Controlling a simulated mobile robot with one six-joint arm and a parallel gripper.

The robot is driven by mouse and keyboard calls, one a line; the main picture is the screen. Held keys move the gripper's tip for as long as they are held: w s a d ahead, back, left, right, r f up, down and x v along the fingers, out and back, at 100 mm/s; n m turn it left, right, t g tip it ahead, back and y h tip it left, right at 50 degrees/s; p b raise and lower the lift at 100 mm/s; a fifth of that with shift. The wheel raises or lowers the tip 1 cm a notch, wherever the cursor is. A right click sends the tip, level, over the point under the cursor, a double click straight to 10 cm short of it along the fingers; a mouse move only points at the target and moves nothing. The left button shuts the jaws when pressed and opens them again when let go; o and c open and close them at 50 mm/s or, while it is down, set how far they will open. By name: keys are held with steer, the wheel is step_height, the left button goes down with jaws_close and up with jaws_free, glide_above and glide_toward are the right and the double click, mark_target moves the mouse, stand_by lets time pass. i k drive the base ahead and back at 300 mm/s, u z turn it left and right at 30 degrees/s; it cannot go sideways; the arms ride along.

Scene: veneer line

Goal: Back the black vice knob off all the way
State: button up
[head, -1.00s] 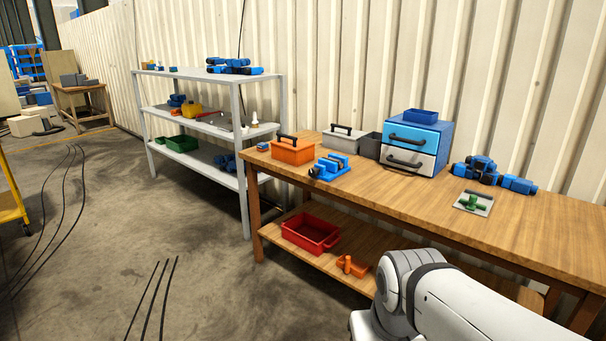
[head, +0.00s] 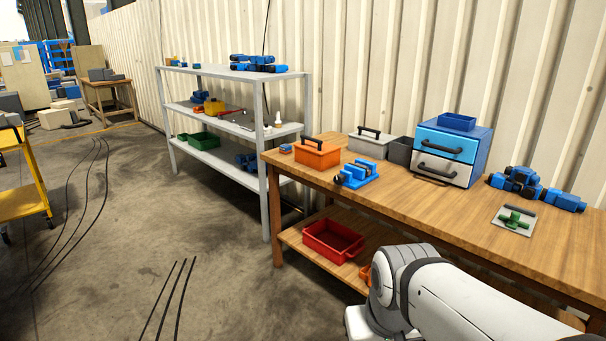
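A small blue vice (head: 356,174) stands on the wooden workbench (head: 440,216), near its left end and in front of the orange toolbox. Dark parts show on the vice, but it is too small to tell which is the black knob or how far it is turned. My white arm reaches in from the lower right, over the front of the bench. My gripper is out of view.
An orange toolbox (head: 316,154), a grey toolbox (head: 369,144) and a blue drawer unit (head: 449,149) stand behind the vice. A grey shelf rack (head: 265,160) is left of the bench. Cables (head: 170,300) lie on the floor. A yellow cart (head: 24,196) is at far left.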

mark_target(339, 179)
steer(key=u, duration=0.15)
steer(key=i, duration=2.05)
steer(key=z, duration=0.55)
steer(key=k, duration=0.8)
steer(key=z, duration=0.2)
steer(key=i, duration=0.85)
steer(key=u, duration=0.1)
